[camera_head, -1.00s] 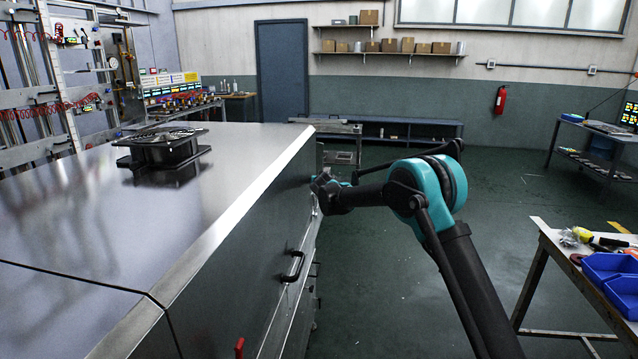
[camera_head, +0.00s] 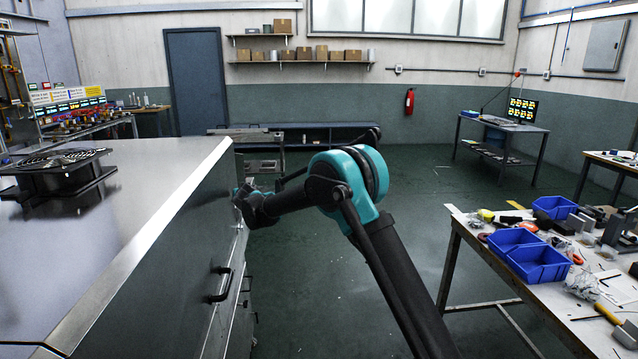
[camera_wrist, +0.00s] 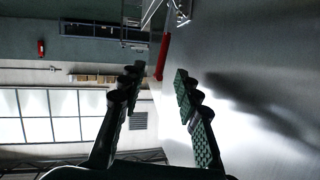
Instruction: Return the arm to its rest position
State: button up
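My arm (camera_head: 385,265) reaches up from the lower right, bends at a teal elbow joint and runs left. Its far end is close to the side of the large metal dryer (camera_head: 165,240); I cannot tell whether it touches. In the wrist view my gripper (camera_wrist: 157,80) is open, its two dark ridged fingers apart, with nothing held between them. A red bar (camera_wrist: 163,57) shows just beyond the fingertips. The dryer's smooth grey surface (camera_wrist: 260,70) fills the right of that view. The fingers cannot be made out in the head view.
A black fan unit (camera_head: 62,177) sits on the dryer top, and a black handle (camera_head: 221,285) juts from its side. A worktable (camera_head: 470,235) with blue bins (camera_head: 540,263) and tools stands at the right. The green floor between is clear.

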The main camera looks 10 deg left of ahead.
jog(key=w+d+r+m+h, duration=0.1)
jog(key=d+h, duration=0.1)
jog(key=d, duration=1.1)
jog(key=s+d+f+m+g+h, duration=0.1)
jog(key=s+d, duration=0.3)
jog(key=d, duration=0.7)
jog(key=s+d+f+g+h, duration=0.15)
jog(key=s+d, duration=0.25)
jog(key=d, duration=0.6)
jog(key=s+d+m+g+h, duration=0.1)
jog(key=s+d+h, duration=0.15)
jog(key=d, duration=0.85)
jog(key=s+d+f+g, duration=0.1)
jog(key=s+d+f, duration=0.3)
jog(key=s, duration=0.8)
jog(key=s+d+f+g, duration=0.2)
jog(key=s+d+f, duration=0.2)
jog(key=s+d, duration=0.5)
jog(key=s+d+f+g, duration=0.2)
jog(key=s+d+f, duration=0.3)
jog(key=s, duration=1)
jog(key=shift+s+d+m+y, duration=0.15)
jog(key=shift+d+m+y, duration=0.2)
jog(key=shift+d, duration=0.45)
